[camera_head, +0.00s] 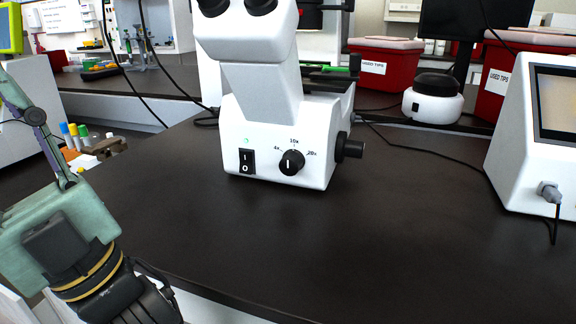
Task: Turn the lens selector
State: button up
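The lens selector (291,162) is a round black knob on the front of the white microscope (270,120). The labels 4x, 10x and 20x are printed around its top. Its white mark stands nearly upright, roughly toward the 10x label. My gripper (140,298) shows only in part at the lower left, as a black body beyond the yellow-ringed wrist. It is well to the left of and in front of the knob, touching nothing that I can see. Its fingertips are out of the frame, so its opening is hidden.
A black power switch (246,161) is left of the knob. A dark side knob (350,149) sticks out at the microscope's right. A white device with a screen (540,140) stands at the right. The dark bench (330,240) is clear in front of the microscope.

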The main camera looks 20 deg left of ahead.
aim_at(293, 161)
jog(key=k+l+z, duration=0.25)
jog(key=l, duration=0.15)
jog(key=l+z, duration=0.25)
jog(key=u, duration=0.45)
jog(key=k+u, duration=0.1)
jog(key=u, duration=0.3)
jog(key=j+u, duration=0.1)
jog(key=u, duration=0.35)
jog(key=j+u, duration=0.1)
jog(key=u, duration=0.3)
jog(key=k+j+u, duration=0.1)
jog(key=u, duration=0.35)
